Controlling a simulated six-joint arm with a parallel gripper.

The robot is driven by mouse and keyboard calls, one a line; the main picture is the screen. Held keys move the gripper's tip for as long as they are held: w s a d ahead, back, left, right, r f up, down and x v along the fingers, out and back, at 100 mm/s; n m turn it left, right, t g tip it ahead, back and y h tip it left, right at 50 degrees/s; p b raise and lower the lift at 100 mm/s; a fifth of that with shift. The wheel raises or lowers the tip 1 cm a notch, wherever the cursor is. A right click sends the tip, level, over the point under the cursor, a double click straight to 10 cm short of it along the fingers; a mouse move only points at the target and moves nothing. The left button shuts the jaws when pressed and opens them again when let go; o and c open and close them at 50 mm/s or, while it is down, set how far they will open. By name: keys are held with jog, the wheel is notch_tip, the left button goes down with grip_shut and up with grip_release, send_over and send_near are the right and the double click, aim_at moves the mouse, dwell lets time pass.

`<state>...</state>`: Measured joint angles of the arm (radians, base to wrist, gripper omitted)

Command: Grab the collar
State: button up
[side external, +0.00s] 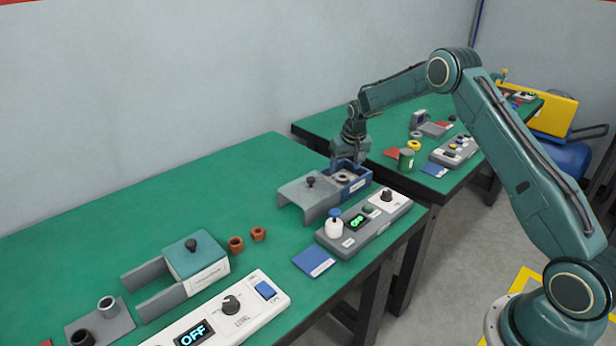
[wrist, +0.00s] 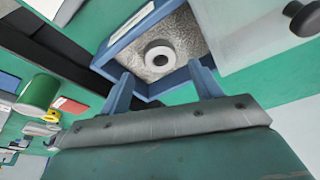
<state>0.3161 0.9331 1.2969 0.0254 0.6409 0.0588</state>
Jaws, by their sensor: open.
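A pale grey ring-shaped collar (wrist: 161,46) lies on the grey speckled floor of an open blue box (side external: 354,187), its hole facing up. In the side view the collar (side external: 342,179) is small and partly hidden by my gripper. My gripper (side external: 347,164) points down, over the box. In the wrist view my gripper (wrist: 163,80) is open, with its two blue fingers apart and nothing between them. The collar shows beyond the fingertips, roughly in line with the gap. I cannot tell the exact height left between fingertips and collar.
A grey cover with a black knob (side external: 310,183) stands left of the box. A grey control unit (side external: 362,222) with a green display and a blue pad (side external: 313,262) lie in front. Two copper rings (side external: 236,243) lie further left. A second green table stands behind.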

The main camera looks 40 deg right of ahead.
aim_at(343, 174)
jog(key=shift+x, duration=1.95)
jog(key=shift+s+a, duration=0.1)
jog(key=shift+a, duration=0.05)
jog(key=c, duration=1.3)
notch_tip(343, 174, up, 20)
